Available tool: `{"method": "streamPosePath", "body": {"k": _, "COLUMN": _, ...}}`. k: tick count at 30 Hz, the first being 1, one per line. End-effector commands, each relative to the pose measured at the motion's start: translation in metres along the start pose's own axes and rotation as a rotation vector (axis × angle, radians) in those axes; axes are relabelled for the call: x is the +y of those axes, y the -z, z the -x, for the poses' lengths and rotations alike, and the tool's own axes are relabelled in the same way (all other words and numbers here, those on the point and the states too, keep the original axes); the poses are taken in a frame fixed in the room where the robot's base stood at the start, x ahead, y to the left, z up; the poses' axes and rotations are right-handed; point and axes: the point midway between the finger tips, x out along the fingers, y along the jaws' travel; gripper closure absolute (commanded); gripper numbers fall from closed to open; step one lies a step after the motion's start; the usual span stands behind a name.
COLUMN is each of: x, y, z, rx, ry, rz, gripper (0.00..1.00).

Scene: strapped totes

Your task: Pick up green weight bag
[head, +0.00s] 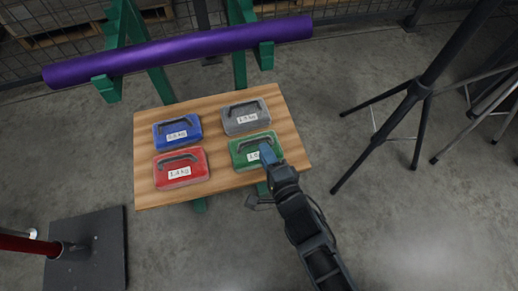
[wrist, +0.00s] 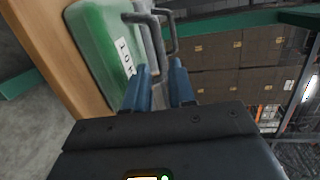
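The green weight bag (head: 243,151) lies at the front right of a small wooden table, with a white label and a dark handle on top. In the wrist view the green weight bag (wrist: 92,32) is at upper left, its grey handle (wrist: 154,28) standing out from it. My gripper (head: 267,154) is over the bag's right part and hides some of it and its label. In the wrist view the two blue fingers of my gripper (wrist: 161,68) are apart, with the handle at or just ahead of their tips. I cannot tell whether they touch it.
A blue bag (head: 178,130), a red bag (head: 181,168) and a grey bag (head: 245,117) share the wooden table (head: 220,182). A purple roll (head: 180,50) lies on green supports behind. A black tripod (head: 417,90) stands to the right. A dark base plate (head: 88,250) is at lower left.

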Motion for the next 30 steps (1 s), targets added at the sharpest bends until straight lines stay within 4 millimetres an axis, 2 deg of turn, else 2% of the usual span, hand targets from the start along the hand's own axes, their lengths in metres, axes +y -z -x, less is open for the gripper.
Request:
{"method": "streamPosePath", "body": {"k": 12, "x": 0.002, "y": -0.001, "z": -0.053, "rx": 0.000, "ry": 0.002, "rz": 0.004, "gripper": 0.76}}
{"method": "streamPosePath", "body": {"k": 22, "x": 0.000, "y": -0.001, "z": -0.060, "rx": 0.001, "ry": -0.001, "rz": 0.002, "gripper": 0.76}}
{"method": "streamPosePath", "body": {"k": 23, "x": 0.000, "y": -0.001, "z": -0.059, "rx": 0.001, "ry": -0.001, "rz": 0.002, "gripper": 0.77}}
{"method": "streamPosePath", "body": {"k": 30, "x": 0.000, "y": -0.001, "z": -0.059, "rx": 0.001, "ry": -0.001, "rz": 0.002, "gripper": 1.00}}
